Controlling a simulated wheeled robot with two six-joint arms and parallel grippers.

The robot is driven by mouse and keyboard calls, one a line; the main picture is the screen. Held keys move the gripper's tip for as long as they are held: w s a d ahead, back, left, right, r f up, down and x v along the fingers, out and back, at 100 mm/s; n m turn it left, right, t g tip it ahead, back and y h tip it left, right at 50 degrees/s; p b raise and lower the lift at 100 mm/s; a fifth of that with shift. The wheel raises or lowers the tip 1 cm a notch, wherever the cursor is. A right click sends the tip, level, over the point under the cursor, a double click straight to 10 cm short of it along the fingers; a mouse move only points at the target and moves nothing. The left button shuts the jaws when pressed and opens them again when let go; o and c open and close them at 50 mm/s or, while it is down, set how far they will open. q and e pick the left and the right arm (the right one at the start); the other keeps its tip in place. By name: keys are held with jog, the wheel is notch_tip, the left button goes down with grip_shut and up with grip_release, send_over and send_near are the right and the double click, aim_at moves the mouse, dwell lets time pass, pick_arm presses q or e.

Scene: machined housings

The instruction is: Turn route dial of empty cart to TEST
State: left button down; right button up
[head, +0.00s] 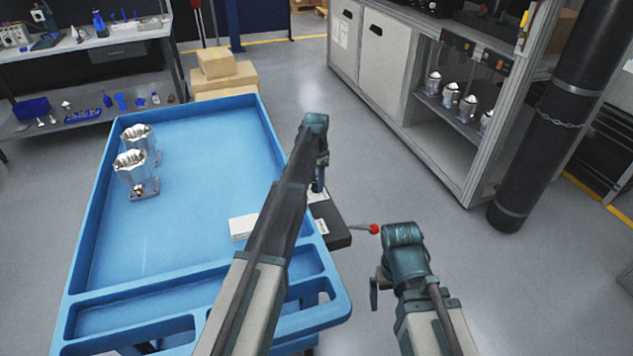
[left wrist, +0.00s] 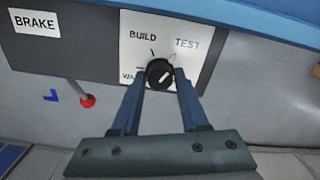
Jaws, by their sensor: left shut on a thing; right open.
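The blue cart (head: 190,255) bears two silver housings (head: 133,168) at its left side, so it is not empty. A dark control box (head: 338,238) sits on its right edge. In the left wrist view, the black route dial (left wrist: 159,73) is on a white plate (left wrist: 200,30) reading BUILD, TEST and a partly hidden "WA". The dial's white mark slants up and right, roughly toward TEST; exact alignment is hard to tell. My left gripper (left wrist: 159,88) is shut on the dial; it also shows in the head view (head: 319,182). My right gripper (head: 376,288) is open and empty, right of the cart.
A red-knobbed lever (head: 374,229) sticks out from the control box near my right gripper, beside a BRAKE label (left wrist: 36,21). A white block (head: 243,227) lies on the cart. A shelf unit (head: 462,125) with several housings and a black column (head: 545,120) stand right. Floor between is clear.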

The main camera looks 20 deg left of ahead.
aim_at(316, 183)
pick_arm(q)
jog(key=shift+c, duration=2.2)
grip_release()
jog(key=shift+r, duration=0.15)
notch_tip(316, 183, up, 13)
jog(key=p, duration=1.3)
jog(key=shift+r+p, duration=0.2)
jog(key=shift+p, duration=0.2)
jog(key=shift+f, duration=0.15)
notch_tip(316, 183, down, 13)
jog(key=b, duration=1.3)
jog(key=shift+r, duration=0.25)
